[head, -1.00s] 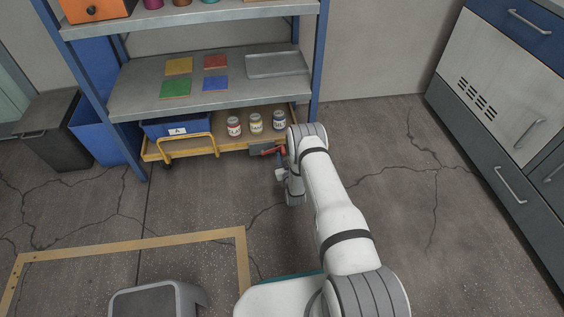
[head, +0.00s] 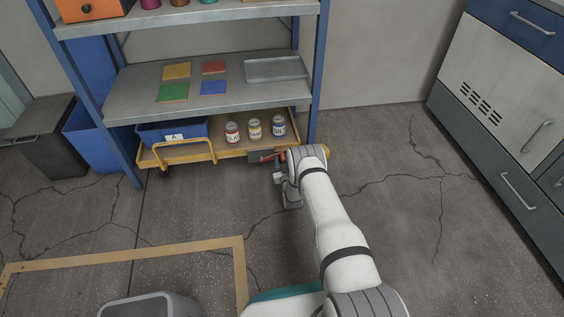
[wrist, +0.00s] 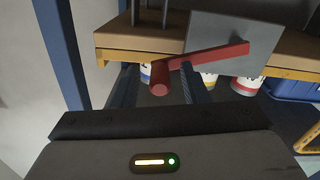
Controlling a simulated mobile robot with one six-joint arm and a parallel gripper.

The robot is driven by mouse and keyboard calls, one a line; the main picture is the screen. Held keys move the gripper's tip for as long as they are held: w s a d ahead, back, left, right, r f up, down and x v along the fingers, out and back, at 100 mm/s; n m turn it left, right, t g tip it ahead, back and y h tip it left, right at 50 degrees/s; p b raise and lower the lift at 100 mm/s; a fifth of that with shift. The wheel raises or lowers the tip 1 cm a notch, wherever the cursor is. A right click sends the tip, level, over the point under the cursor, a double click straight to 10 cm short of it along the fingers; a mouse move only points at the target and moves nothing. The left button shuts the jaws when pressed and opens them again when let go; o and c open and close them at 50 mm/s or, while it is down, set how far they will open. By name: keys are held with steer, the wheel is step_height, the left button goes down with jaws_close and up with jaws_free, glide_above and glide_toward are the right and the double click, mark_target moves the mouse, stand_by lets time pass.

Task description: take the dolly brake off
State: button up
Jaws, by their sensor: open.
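The yellow dolly (head: 184,157) stands under the lower shelf. Its red brake lever (head: 268,156) sits at its right end in front of a grey plate (head: 254,155). In the wrist view the red lever (wrist: 206,58) slants across the grey plate (wrist: 238,34), its rounded near end low and to the left. My gripper (wrist: 159,78) is open, one finger on each side of that end. I cannot tell whether either finger touches it. In the head view my gripper (head: 279,170) is partly hidden by my wrist.
The dolly carries a blue bin (head: 172,131) and jars with red (head: 232,132), yellow (head: 254,129) and blue (head: 278,126) labels. A blue shelf post (head: 318,75) rises close to my wrist. Cracked floor to the right is clear; drawers (head: 508,185) stand beyond it.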

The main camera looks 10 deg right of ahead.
steer(key=shift+c, duration=0.5)
jaws_close()
